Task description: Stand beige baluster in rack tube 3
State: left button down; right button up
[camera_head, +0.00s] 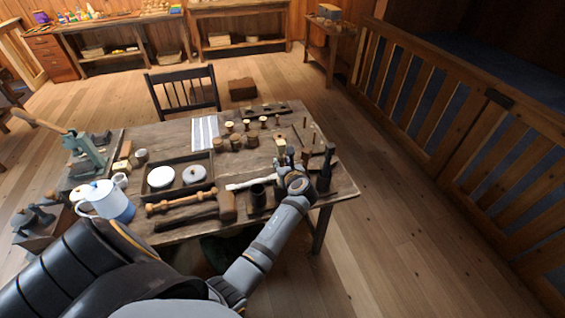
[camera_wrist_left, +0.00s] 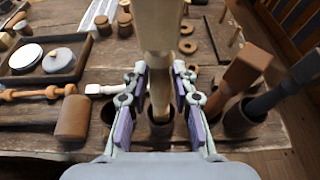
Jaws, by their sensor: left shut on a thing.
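The beige baluster (camera_wrist_left: 160,28) is upright between the fingers of my left gripper (camera_wrist_left: 160,100), which is shut on it. Its lower end is at the mouth of a dark rack tube (camera_wrist_left: 160,128); I cannot tell how deep it reaches. In the head view my left gripper (camera_head: 291,172) is over the table's front right corner, and the baluster (camera_head: 281,141) shows partly above it. Another dark tube (camera_head: 258,192) stands to the left. On the right, a brown wooden piece (camera_wrist_left: 237,75) and a dark piece (camera_wrist_left: 284,83) stand in tubes. My right gripper is not in view.
A mallet (camera_head: 226,207) and a turned spindle (camera_head: 178,203) lie left of the tubes. A pale-handled tool (camera_head: 248,183) lies close by. A teapot (camera_head: 106,200) is at left.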

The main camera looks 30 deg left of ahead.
aim_at(282, 147)
pick_arm(q)
notch_tip(282, 147, down, 2)
jog(key=shift+f+b, duration=0.25)
jog(key=shift+b, duration=0.1)
jog(key=c, duration=1)
grip_release()
notch_tip(282, 147, up, 10)
jog(key=shift+f, duration=0.1)
dwell(0.4)
